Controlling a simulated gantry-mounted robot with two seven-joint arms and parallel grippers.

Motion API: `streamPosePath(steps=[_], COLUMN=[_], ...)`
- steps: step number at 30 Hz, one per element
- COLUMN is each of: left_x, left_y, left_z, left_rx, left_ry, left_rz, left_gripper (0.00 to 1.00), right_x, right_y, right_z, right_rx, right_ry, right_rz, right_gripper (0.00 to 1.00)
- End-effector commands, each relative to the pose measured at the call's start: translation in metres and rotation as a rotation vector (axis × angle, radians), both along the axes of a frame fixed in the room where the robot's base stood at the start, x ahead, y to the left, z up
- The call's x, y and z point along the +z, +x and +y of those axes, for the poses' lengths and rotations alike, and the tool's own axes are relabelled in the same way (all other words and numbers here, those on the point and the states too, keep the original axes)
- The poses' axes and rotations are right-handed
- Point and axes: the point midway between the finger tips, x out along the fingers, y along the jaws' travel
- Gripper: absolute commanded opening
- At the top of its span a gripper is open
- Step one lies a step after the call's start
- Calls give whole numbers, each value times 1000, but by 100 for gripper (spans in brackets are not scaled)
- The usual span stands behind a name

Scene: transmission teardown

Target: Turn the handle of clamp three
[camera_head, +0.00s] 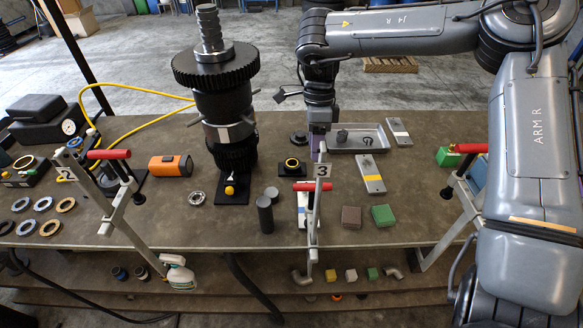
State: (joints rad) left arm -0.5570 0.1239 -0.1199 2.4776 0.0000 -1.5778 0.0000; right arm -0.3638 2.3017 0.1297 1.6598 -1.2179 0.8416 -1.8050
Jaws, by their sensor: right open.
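Clamp three (316,213) stands upright at the front edge of the workbench, with a "3" plate near its top. Its red handle (313,186) lies roughly level across the picture, just below the plate. My right gripper (320,141) points down just above the clamp's top in the picture, apart from the red handle. It is open and holds nothing that I can see; its fingertips are small and partly hard to make out. My left gripper is not in view.
The workbench (350,225) bears a tall geared transmission shaft (225,105) left of the clamp. Dark cylinders (265,214) stand close left, and brown and green blocks (383,215) lie right. A grey tray (372,139) is behind. Other red-handled clamps (109,154) stand left and right.

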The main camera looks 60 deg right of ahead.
Motion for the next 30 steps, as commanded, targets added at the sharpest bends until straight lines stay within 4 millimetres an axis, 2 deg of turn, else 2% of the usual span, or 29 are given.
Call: streamPosePath(steps=[3,7,21,30], left_x=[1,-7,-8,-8], left_y=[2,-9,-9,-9], left_z=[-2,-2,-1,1], left_rx=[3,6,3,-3], left_ry=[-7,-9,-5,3], left_rz=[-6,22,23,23], left_gripper=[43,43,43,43], right_x=[-4,-16,-85,-104], right_y=[0,-1,-9,-11], right_z=[1,3,14,17], right_rx=[3,3,3,3], right_ry=[-8,-8,-7,-9], right_rz=[0,0,1,-1], right_gripper=[49,49,49,49])
